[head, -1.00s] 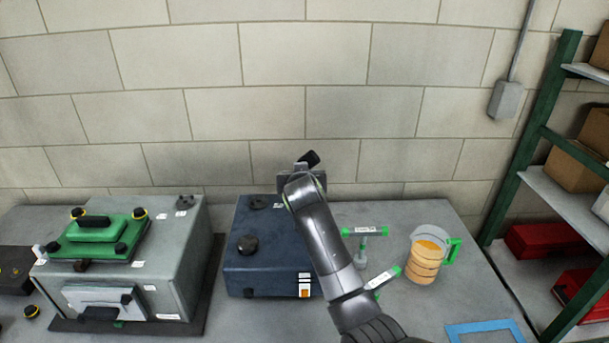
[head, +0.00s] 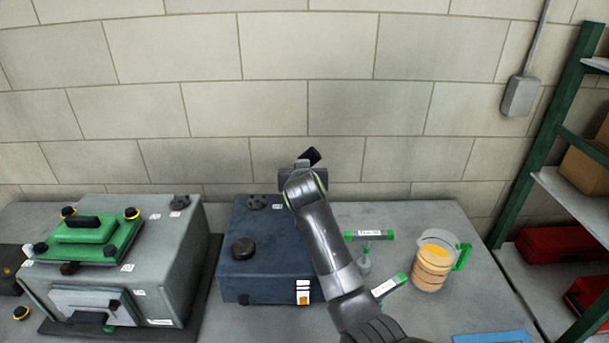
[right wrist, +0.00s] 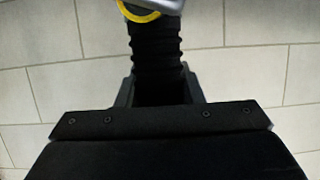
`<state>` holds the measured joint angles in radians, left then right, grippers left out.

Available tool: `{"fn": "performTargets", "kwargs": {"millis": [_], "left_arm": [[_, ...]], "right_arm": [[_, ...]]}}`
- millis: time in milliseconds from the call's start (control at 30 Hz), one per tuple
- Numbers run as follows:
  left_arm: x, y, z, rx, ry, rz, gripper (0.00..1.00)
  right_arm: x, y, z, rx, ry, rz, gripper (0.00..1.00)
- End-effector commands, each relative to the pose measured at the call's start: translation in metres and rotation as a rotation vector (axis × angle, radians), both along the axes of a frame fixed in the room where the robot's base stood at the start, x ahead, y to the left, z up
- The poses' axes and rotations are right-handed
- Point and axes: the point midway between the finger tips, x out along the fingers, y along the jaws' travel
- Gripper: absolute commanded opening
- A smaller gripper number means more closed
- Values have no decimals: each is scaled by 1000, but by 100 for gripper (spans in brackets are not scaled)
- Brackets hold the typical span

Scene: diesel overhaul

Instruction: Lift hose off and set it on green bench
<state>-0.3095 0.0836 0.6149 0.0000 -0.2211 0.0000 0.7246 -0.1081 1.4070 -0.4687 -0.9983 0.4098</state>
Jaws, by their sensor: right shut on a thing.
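The black ribbed hose (right wrist: 157,50) fills the top middle of the right wrist view. It has a yellow ring (right wrist: 137,13) and a grey part at its upper end. In the head view only a short black piece of the hose (head: 310,156) shows above my right gripper (head: 300,174). The gripper is shut on the hose and holds it up in front of the block wall, above the dark blue box. My left gripper is in neither view. No green bench shows in these frames; the bench top in view is grey.
The grey bench (head: 240,325) carries a grey engine block (head: 170,250) with a green cover (head: 95,240), a dark blue box (head: 255,270), green-ended tools (head: 370,236) and a jug (head: 435,262). A green-framed shelf rack (head: 540,140) stands at right.

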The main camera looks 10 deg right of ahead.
Motion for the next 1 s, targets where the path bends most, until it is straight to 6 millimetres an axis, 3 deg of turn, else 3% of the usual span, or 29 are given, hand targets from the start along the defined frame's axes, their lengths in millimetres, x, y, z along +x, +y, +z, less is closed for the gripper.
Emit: {"fn": "performTargets", "kwargs": {"millis": [167,267,600,1000], "left_arm": [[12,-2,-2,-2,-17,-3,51],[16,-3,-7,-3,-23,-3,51],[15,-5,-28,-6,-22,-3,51],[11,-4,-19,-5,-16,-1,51]], "right_arm": [[0,0,0,1,7,-1,2],[0,0,12,2,4,0,2],[0,0,80,0,-2,0,2],[0,0,111,0,2,0,2]]}}
